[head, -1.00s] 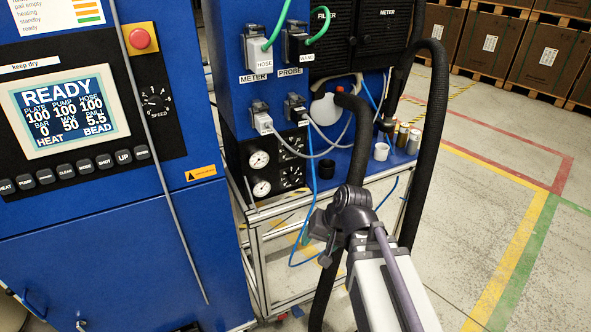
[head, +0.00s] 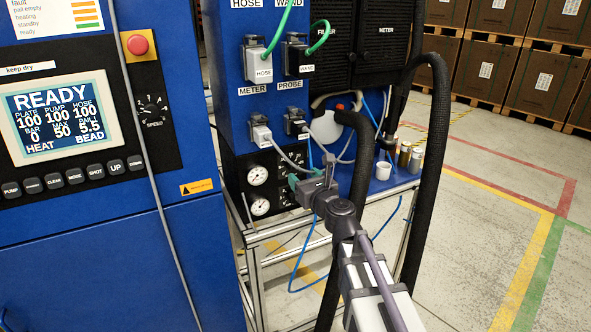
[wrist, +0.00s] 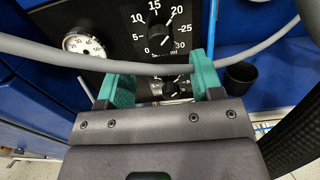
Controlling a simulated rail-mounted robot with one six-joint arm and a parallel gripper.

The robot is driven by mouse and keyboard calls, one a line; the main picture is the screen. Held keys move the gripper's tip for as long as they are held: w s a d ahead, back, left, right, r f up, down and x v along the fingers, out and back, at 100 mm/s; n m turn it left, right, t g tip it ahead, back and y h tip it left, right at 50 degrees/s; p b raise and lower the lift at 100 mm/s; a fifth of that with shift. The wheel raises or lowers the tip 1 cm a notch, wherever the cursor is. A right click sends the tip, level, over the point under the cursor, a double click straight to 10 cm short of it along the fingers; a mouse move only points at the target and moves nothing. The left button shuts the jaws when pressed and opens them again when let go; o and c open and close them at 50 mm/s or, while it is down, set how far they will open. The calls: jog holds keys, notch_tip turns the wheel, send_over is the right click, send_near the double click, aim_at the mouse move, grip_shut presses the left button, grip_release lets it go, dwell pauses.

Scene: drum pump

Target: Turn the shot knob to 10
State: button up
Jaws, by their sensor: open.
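In the wrist view, a black panel carries an upper dial knob (wrist: 158,38) with a scale from 0 to 30 that includes 10. No name for it is readable, and I cannot tell its pointer's setting surely. A smaller knob with its own scale (wrist: 172,88) sits below it, partly hidden. My gripper (wrist: 162,68) is open, its teal fingers spread on either side of the lower knob's area, below the upper knob. Nothing shows held. In the head view, my gripper (head: 296,182) is in front of the knob panel and hides part of it.
A grey cable (wrist: 60,48) crosses the wrist view at the fingers; I cannot tell whether it touches them. Round gauges (head: 257,174) sit left of the knobs. A thick black hose (head: 437,130) hangs at right. A white cup (head: 383,171) stands on the shelf.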

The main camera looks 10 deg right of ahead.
aim_at(295, 169)
jog(key=x, duration=0.5)
jog(key=shift+w+a, duration=0.1)
jog(key=shift+w, duration=0.3)
jog(key=shift+s, duration=0.1)
jog(key=c, duration=0.9)
